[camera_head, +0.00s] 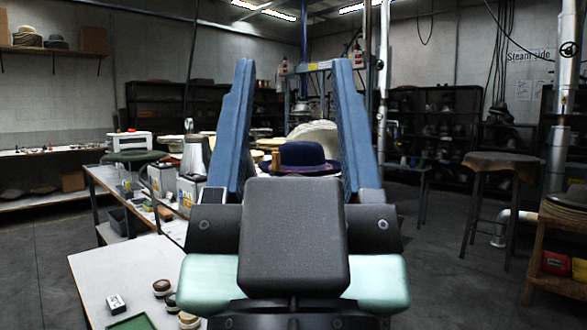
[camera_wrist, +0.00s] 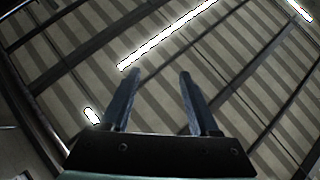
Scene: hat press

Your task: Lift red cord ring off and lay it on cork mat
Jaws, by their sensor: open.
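My gripper (camera_head: 293,65) points upward in the middle of the head view, its two blue fingers wide apart with nothing between them. It also shows open and empty in the wrist view (camera_wrist: 160,74), against the ceiling. A navy-blue brimmed hat (camera_head: 308,156) shows behind the gripper, between the fingers; its lower part is hidden by my wrist. I cannot make out the red cord ring or the cork mat in either view. The arm covers much of the centre of the head view.
A pale table (camera_head: 90,268) at lower left holds a green tray (camera_head: 132,323), a small white box (camera_head: 116,303) and several small round pieces. A longer bench with tins stands behind it. A stool (camera_head: 497,165) stands at right. Open floor (camera_head: 440,270) lies right of my arm.

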